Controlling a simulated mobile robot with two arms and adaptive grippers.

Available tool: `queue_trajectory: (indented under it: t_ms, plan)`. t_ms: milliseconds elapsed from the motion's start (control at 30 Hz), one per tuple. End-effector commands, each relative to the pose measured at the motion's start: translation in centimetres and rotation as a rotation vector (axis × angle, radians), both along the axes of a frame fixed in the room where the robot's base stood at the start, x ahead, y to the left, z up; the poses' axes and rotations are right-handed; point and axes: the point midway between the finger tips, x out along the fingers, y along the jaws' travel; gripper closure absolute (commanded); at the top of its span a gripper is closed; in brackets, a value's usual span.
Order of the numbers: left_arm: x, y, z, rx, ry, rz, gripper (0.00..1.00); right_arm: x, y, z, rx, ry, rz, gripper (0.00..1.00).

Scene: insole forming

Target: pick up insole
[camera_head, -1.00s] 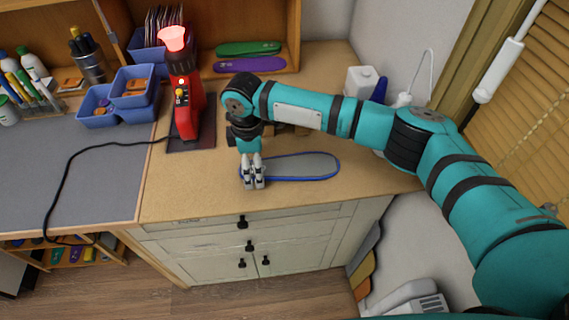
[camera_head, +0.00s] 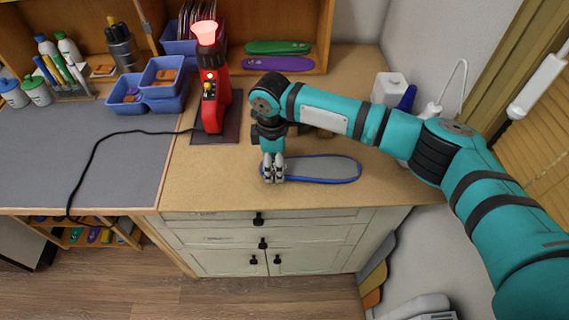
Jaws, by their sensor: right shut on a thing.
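A grey insole with a blue rim (camera_head: 325,169) lies along the front part of the wooden counter, its long side running left to right. My right gripper (camera_head: 272,178) points down at the insole's left end and is shut on it, with the fingers hiding that end. The insole looks flat at counter level; I cannot tell if there is a gap under it. My left gripper is not in view.
A red heating device (camera_head: 212,95) with a glowing top stands on a dark mat left of my arm. Blue bins (camera_head: 165,90) and a black cable (camera_head: 95,150) lie further left. A green insole (camera_head: 278,47) and a purple insole (camera_head: 278,63) rest on the shelf behind. A white bottle (camera_head: 388,90) stands at the right.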

Motion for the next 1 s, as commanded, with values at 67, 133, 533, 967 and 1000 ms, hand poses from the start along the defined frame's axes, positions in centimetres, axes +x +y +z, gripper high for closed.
queue_trajectory:
  t_ms: [67, 133, 533, 967, 1000]
  plan:
    - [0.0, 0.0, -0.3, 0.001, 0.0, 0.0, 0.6, 0.1, 0.0, 0.4, 0.002, -0.001, 0.0, 0.64]
    - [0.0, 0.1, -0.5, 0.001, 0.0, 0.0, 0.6, 0.1, 0.0, 1.0, 0.002, -0.002, 0.001, 0.64]
    - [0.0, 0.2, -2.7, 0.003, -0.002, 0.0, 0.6, -2.4, 5.1, 3.5, 0.004, 0.0, 0.007, 0.64]
    - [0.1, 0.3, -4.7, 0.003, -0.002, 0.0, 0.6, -6.5, 13.4, 4.6, 0.002, 0.0, 0.002, 0.64]
    - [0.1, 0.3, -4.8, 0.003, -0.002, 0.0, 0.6, -6.6, 13.7, 4.6, 0.001, 0.0, 0.0, 0.64]
